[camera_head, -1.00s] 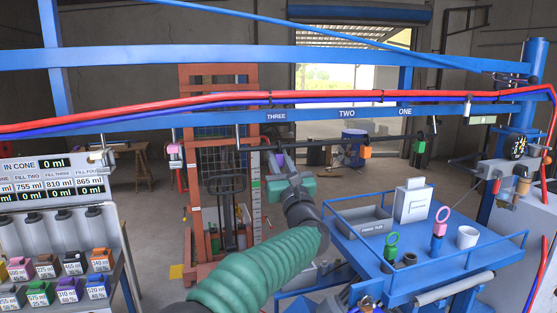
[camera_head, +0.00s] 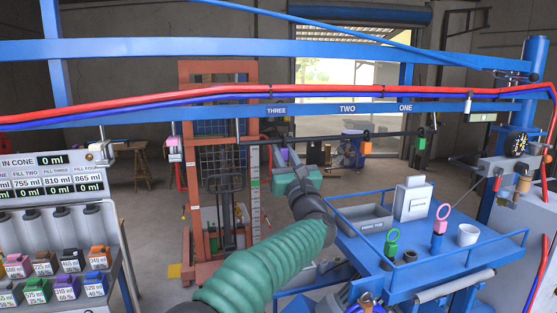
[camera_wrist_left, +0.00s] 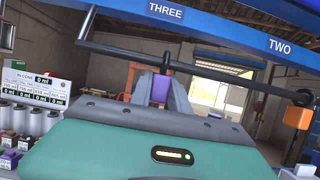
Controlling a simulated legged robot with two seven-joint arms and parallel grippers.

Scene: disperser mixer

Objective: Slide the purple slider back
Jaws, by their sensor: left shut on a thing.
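The purple slider (camera_head: 284,154) hangs on a dark horizontal rod under the blue beam, below and near the label THREE. Only a small part of it shows in the head view. In the left wrist view, the purple slider (camera_wrist_left: 160,88) stands between my fingers, just below the rod. My left gripper (camera_head: 290,168) reaches up to it from below and is shut on it. The green gripper body fills the bottom of the wrist view. The slider's lower part is hidden by the gripper. My right gripper is not in view.
An orange slider (camera_head: 366,147) and a green slider (camera_head: 420,142) hang further right on the rod (camera_head: 340,137). A pink slider (camera_head: 174,148) hangs at the left. A blue railed tray (camera_head: 475,262) stands at the lower right. A dispenser panel (camera_head: 50,178) stands at the left.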

